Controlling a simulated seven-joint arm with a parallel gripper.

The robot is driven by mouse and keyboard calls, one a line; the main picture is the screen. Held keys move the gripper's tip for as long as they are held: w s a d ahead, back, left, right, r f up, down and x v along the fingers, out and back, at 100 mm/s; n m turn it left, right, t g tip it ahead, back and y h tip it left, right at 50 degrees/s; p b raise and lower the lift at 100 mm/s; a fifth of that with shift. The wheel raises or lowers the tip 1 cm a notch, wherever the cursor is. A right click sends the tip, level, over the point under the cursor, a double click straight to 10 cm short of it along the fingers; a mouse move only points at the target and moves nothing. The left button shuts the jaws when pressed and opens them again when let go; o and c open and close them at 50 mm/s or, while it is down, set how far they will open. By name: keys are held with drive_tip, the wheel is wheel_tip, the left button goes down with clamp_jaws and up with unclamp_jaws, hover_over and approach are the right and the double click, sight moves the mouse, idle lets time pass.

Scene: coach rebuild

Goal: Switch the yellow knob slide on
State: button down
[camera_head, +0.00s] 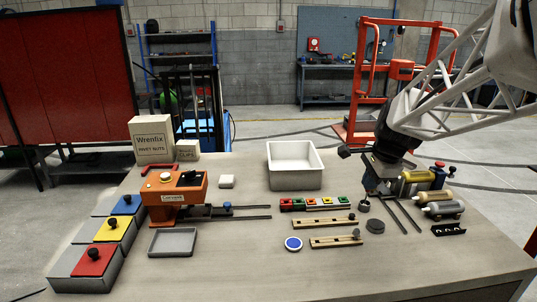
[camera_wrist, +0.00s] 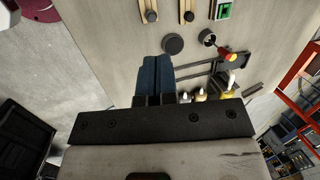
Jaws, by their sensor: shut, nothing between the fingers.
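My gripper (camera_head: 377,188) hangs over the right part of the workbench, pointing down. Its two blue fingers (camera_wrist: 153,72) are together and empty in the wrist view. I cannot single out a yellow knob slide for certain. Two wooden slide bases with dark knobs lie in front of that row, a rear one (camera_head: 323,223) and a front one (camera_head: 336,241). Their knob ends show at the top of the wrist view (camera_wrist: 149,14). A yellow lid (camera_head: 112,230) with a black knob is far left.
A dark disc (camera_head: 375,226), a small cup (camera_head: 364,206), dark rails (camera_head: 407,216) and several cylinders (camera_head: 440,208) lie close around my gripper. A white bin (camera_head: 294,166) stands behind left. An orange machine (camera_head: 176,199) is further left.

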drive_tip(key=w+d+f+m, duration=0.4)
drive_tip(key=w+d+m, duration=0.3)
drive_tip(key=d, duration=0.3)
drive_tip(key=w+d+f+m+t, duration=0.1)
drive_tip(key=w+d+f+m, duration=0.3)
drive_tip(key=w+d, duration=0.5)
drive_tip(key=d+m, duration=0.2)
drive_tip(key=shift+m+y, duration=0.3)
drive_tip(key=shift+m, duration=0.1)
drive_tip(key=shift+w+f, duration=0.1)
drive_tip(key=shift+f, duration=0.15)
approach(375, 194)
drive_tip(key=f, duration=0.1)
drive_tip(key=s+f, duration=0.1)
drive_tip(key=s+d+f, duration=0.1)
drive_tip(key=f, duration=0.1)
drive_tip(key=shift+w+a+f, duration=0.1)
drive_tip(key=shift+w+a, duration=0.15)
drive_tip(key=shift+w, duration=0.2)
drive_tip(key=shift+w+a, duration=0.2)
drive_tip(key=shift+w, duration=0.25)
drive_tip(key=shift+w+a, duration=0.25)
drive_tip(key=shift+w, duration=0.25)
drive_tip(key=shift+w+a, duration=0.2)
drive_tip(key=shift+w, duration=0.25)
drive_tip(key=shift+w, duration=0.1)
